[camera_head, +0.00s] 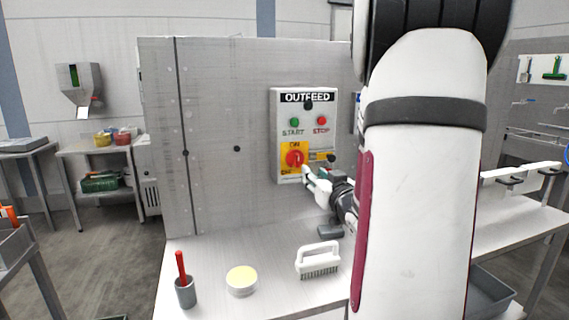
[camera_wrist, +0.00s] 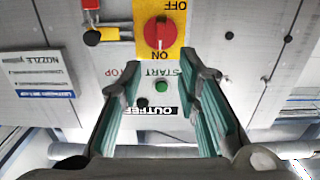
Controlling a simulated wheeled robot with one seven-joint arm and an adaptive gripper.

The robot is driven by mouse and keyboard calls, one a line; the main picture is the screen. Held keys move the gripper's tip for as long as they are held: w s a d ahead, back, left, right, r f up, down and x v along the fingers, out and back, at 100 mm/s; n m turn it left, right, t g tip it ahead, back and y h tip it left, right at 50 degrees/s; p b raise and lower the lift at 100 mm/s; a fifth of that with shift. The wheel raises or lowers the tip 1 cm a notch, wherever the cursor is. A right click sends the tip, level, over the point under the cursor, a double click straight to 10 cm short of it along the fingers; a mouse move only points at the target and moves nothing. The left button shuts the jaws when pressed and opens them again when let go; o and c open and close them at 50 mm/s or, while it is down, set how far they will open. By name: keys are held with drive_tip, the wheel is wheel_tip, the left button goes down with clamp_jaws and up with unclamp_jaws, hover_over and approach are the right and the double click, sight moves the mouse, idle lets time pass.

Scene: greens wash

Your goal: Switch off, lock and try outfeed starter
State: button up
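The OUTFEED starter box (camera_head: 278,130) is a light grey panel on the metal cabinet. It carries a green START button (camera_head: 294,121), a red STOP button (camera_head: 321,120) and a red rotary switch (camera_head: 293,158) on a yellow plate. In the upside-down wrist view the red switch (camera_wrist: 158,33) has its handle roughly in line with the ON label. My gripper (camera_wrist: 160,72) is open and empty, its fingers spread in front of the box and pointing toward the switch. No contact with the switch is visible. In the head view my gripper (camera_head: 309,174) is just below right of the switch, partly hiding the box.
A black round knob (camera_wrist: 92,38) and small red piece (camera_wrist: 91,4) sit beside the switch. A NOZZLE sign (camera_wrist: 40,75) is further aside. The counter holds a white brush (camera_head: 318,257), yellow-topped tub (camera_head: 241,281), grey cup (camera_head: 185,291) with red handle, and dark block (camera_head: 330,231).

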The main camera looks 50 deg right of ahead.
sight(299, 161)
drive_tip(key=x, duration=1.2)
drive_tip(key=shift+w+d, duration=0.1)
drive_tip(key=shift+w, duration=0.3)
clamp_jaws()
